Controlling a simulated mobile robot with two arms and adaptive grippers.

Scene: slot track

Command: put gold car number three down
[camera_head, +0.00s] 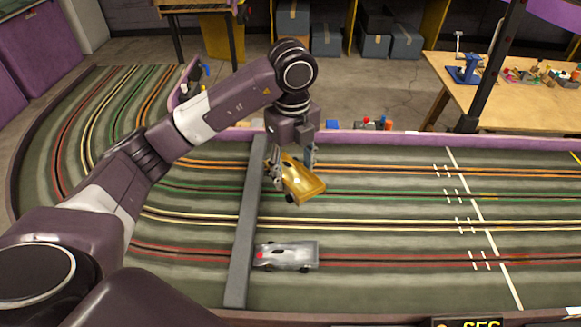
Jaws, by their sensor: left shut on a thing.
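A gold car (302,183) hangs tilted in my left gripper (291,163), its fingers on either side of the car. The gripper is shut on it, over the slot track (390,221) near the orange and green lanes. No number can be read on the car. I cannot tell how far above the track it is. A silver car (287,256) with a red mark sits on the red lane below it in the picture. My right gripper is not in view.
A grey bar (244,225) lies across the lanes just left of both cars. A purple wall (370,137) edges the track's far side. A wooden workbench (520,90) with tools stands at the back right. The lanes right of the cars are clear.

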